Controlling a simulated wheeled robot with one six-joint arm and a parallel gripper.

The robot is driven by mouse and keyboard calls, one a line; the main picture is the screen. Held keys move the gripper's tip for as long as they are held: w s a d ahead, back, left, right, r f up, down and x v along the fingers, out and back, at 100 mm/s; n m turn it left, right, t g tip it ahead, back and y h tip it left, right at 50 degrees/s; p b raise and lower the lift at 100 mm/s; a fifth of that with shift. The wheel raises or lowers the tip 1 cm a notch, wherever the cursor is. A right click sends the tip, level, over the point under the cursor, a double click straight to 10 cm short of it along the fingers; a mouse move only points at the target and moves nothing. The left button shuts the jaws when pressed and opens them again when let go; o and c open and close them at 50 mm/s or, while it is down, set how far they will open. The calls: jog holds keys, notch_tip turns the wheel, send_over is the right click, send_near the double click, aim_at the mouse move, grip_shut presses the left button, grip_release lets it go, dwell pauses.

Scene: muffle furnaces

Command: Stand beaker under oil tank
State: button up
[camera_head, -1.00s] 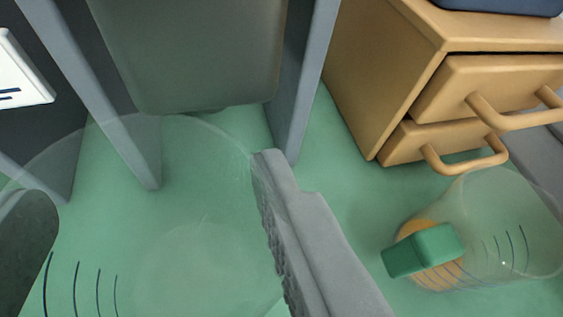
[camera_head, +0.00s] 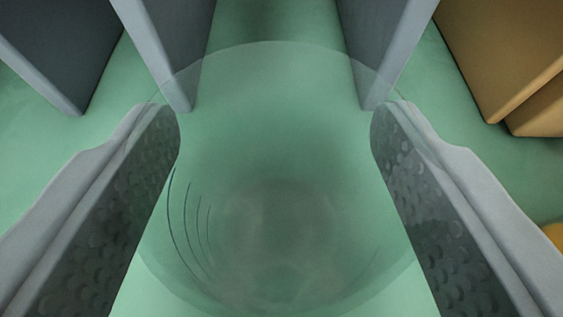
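The clear glass beaker (camera_head: 275,265) is in the middle of the head camera view, seen from above, with dark graduation marks on its left wall. My gripper (camera_head: 275,145) has one finger on each side, and both fingers lie along the beaker walls, closed on it. The beaker looks empty and roughly upright; I cannot tell whether its base touches the green surface. Two grey uprights (camera_head: 390,50) stand just beyond it, with a gap between them. The oil tank itself cannot be made out now; only a shaded area shows between the uprights.
A dark grey box-like body (camera_head: 60,50) stands at upper left. A wooden drawer cabinet (camera_head: 505,55) stands at upper right. A bit of something orange (camera_head: 555,236) shows at the right edge. The green surface (camera_head: 275,110) between the uprights is clear.

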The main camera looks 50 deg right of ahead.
jog(key=shift+f, duration=0.15)
jog(key=o, duration=1.1)
jog(key=shift+r, duration=0.2)
jog(key=v, duration=1.2)
jog(key=shift+r, duration=0.1)
